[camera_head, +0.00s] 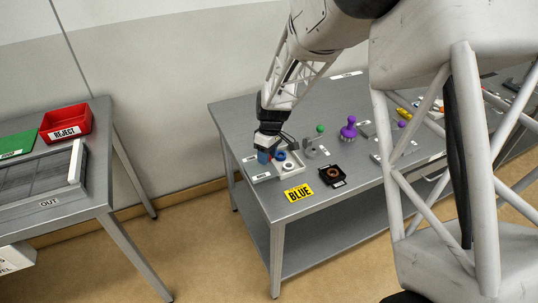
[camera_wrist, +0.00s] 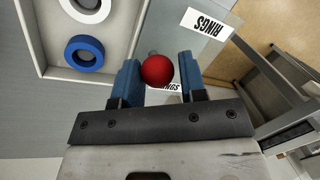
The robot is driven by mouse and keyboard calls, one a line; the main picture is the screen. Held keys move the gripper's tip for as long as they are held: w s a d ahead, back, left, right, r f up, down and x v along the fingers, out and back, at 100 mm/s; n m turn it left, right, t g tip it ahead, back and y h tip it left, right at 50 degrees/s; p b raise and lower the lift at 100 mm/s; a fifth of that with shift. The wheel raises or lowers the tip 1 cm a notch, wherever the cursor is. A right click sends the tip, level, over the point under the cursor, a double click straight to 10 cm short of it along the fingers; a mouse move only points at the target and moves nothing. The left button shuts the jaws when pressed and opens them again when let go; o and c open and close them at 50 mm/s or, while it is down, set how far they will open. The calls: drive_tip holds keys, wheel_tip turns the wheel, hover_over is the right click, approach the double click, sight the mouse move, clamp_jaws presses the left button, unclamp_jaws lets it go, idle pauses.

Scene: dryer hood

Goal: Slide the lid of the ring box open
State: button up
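The ring box (camera_head: 300,171) is a pale open-topped tray on the grey table. A white ring (camera_head: 288,166) and a blue ring (camera_head: 281,156) show inside it; the wrist view also shows the blue ring (camera_wrist: 84,53) and the box wall (camera_wrist: 55,72). A grey plate (camera_head: 266,174), seemingly the lid, extends left of the exposed rings. A red ball knob (camera_wrist: 157,69) sits between the blue fingers of my gripper (camera_wrist: 158,75). A small gap shows on its right side, so the fingers look open around it. My gripper also shows in the head view (camera_head: 265,156).
A yellow BLUE sign (camera_head: 298,193) and a dark square fixture (camera_head: 332,175) stand in front and to the right. A purple knobbed piece (camera_head: 349,128) and a green ball (camera_head: 320,128) are behind. A second table with a red reject bin (camera_head: 66,122) stands left across a gap.

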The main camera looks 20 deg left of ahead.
drive_tip(key=o, duration=0.4)
drive_tip(key=shift+a, duration=0.1)
drive_tip(key=shift+r, duration=0.1)
drive_tip(key=shift+w+r, duration=0.2)
drive_tip(key=shift+r, duration=1.05)
drive_tip(key=shift+w+r, duration=0.25)
drive_tip(key=shift+r, duration=1.05)
drive_tip(key=shift+w+r, duration=0.2)
drive_tip(key=shift+r, duration=1.05)
drive_tip(key=shift+d, duration=0.25)
